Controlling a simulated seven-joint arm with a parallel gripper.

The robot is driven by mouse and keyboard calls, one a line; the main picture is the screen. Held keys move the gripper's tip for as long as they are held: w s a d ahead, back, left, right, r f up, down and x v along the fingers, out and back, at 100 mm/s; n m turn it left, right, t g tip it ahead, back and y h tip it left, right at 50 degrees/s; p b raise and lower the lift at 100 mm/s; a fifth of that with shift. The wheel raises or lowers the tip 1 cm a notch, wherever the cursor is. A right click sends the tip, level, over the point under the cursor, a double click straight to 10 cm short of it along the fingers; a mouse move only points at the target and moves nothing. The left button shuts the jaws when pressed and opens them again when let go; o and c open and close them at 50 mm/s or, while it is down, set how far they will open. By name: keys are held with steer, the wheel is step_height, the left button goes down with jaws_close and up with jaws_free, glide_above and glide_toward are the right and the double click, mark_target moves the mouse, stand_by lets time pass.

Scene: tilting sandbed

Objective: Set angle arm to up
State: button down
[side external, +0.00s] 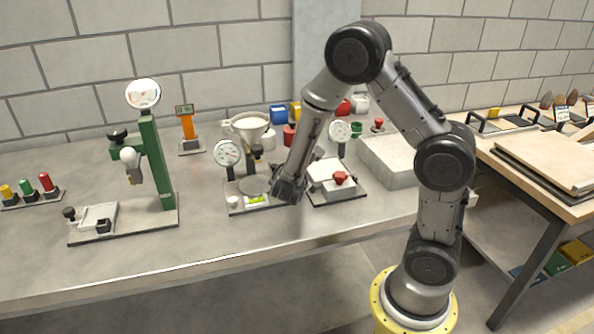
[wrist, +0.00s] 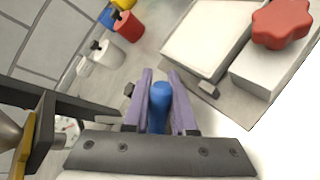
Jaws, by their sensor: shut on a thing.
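My gripper (wrist: 160,82) is shut on a blue rounded handle (wrist: 160,106), which stands between its two purple-grey fingers in the wrist view. In the side view my gripper (side external: 289,190) is low over the table, at the right edge of a device with a funnel (side external: 249,126), a dial (side external: 227,153) and a green level vial (side external: 256,199). The blue handle is hidden there behind my gripper. What the handle joins to is covered by the gripper, so the angle arm's tilt cannot be told.
A base with white blocks and a red knob (side external: 340,178) stands close on the right; the knob also shows in the wrist view (wrist: 281,24). A green press stand (side external: 157,163) is at left. The front table strip is clear.

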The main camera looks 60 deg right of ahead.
steer(key=c, duration=0.7)
jaws_free()
steer(key=v, duration=1.3)
steer(key=shift+s+a+r, duration=0.1)
steer(key=shift+s+a, duration=0.1)
steer(key=shift+a, duration=0.15)
